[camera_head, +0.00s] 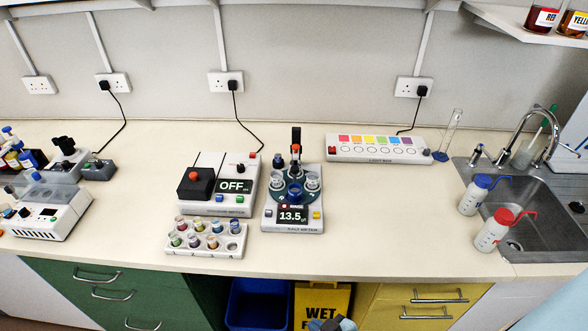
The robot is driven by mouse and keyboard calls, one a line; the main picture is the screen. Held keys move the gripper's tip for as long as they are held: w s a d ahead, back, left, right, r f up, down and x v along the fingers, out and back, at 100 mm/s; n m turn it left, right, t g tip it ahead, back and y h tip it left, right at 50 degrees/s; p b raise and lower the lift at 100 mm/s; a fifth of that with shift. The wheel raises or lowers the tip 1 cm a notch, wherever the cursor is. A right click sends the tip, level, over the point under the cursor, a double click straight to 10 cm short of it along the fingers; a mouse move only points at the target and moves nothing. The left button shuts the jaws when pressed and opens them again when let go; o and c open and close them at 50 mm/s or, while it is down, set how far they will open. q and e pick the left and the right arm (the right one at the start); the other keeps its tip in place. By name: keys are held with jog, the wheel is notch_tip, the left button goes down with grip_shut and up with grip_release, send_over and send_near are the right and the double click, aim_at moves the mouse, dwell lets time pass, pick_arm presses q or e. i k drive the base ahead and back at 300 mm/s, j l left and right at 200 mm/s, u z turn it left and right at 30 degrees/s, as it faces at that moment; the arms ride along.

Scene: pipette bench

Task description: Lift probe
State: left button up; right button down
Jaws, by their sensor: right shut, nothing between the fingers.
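The salt meter (293,227) stands on the bench near the middle, with a lit display reading 13.5 and the word RINSE. A dark upright probe (296,137) with a red part stands at its back, above a ring of small cups (312,183). Its lower end is hard to make out among the cups. My right gripper (331,323) shows only at the bottom edge, low in front of the bench and well apart from the probe. It is shut and empty. My left gripper is out of view.
Left of the meter are a box reading OFF (235,186) and a vial rack (206,239). A light box (375,148) lies behind right. Two wash bottles (492,231) stand by the sink (545,215). The bench right of the meter is clear.

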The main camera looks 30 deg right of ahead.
aim_at(296, 149)
jog(key=i+j, duration=0.35)
jog(key=j, duration=0.15)
jog(key=i+j+z, duration=0.1)
jog(key=i+j, duration=0.2)
jog(key=j, duration=0.15)
